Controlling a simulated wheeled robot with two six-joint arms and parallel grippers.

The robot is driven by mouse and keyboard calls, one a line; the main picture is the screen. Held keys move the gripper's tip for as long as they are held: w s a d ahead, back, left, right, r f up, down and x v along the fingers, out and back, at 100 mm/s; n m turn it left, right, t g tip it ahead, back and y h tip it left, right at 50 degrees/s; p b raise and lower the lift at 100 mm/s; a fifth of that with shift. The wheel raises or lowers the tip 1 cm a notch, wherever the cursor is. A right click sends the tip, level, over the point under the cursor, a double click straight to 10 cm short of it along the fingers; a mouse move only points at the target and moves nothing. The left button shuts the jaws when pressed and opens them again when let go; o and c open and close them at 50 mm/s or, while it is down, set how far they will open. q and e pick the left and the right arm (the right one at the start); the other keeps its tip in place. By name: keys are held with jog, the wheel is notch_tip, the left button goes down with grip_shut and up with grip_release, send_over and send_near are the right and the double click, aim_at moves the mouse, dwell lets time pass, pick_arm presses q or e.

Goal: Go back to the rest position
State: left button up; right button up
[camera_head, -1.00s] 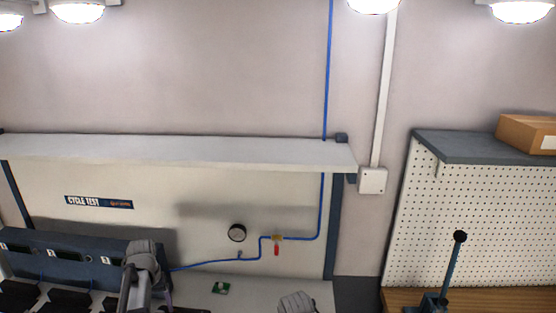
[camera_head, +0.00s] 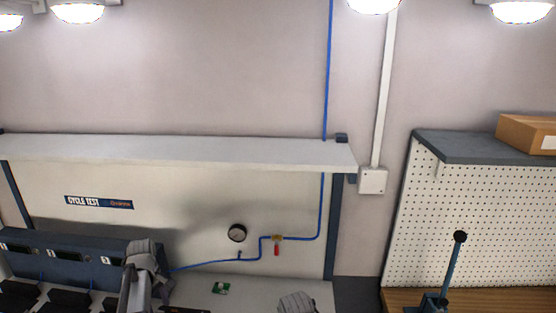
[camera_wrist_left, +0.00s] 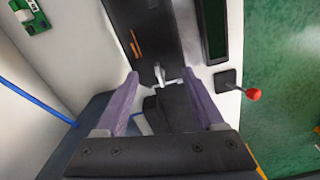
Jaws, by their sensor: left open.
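My left gripper (camera_wrist_left: 161,74) is open in the left wrist view, its two purple fingers apart. A small white fitting (camera_wrist_left: 164,75) on a dark block (camera_wrist_left: 145,40) shows between and beyond the fingertips; I see nothing held. In the head view, my left arm (camera_head: 140,272) rises at the lower left in front of the blue-grey station unit (camera_head: 55,258); its gripper is out of that frame. The grey top of my right arm (camera_head: 297,302) shows at the bottom edge, its gripper out of frame.
A green circuit board (camera_head: 220,288) lies on the bench. Behind are a gauge (camera_head: 237,233), a red-handled valve (camera_head: 276,248) and a blue air line (camera_head: 322,205) under a shelf (camera_head: 180,150). A lever press (camera_head: 455,265) stands right. A red-knobbed lever (camera_wrist_left: 253,95) shows in the wrist view.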

pick_arm(q)
jog(key=shift+n, duration=0.6)
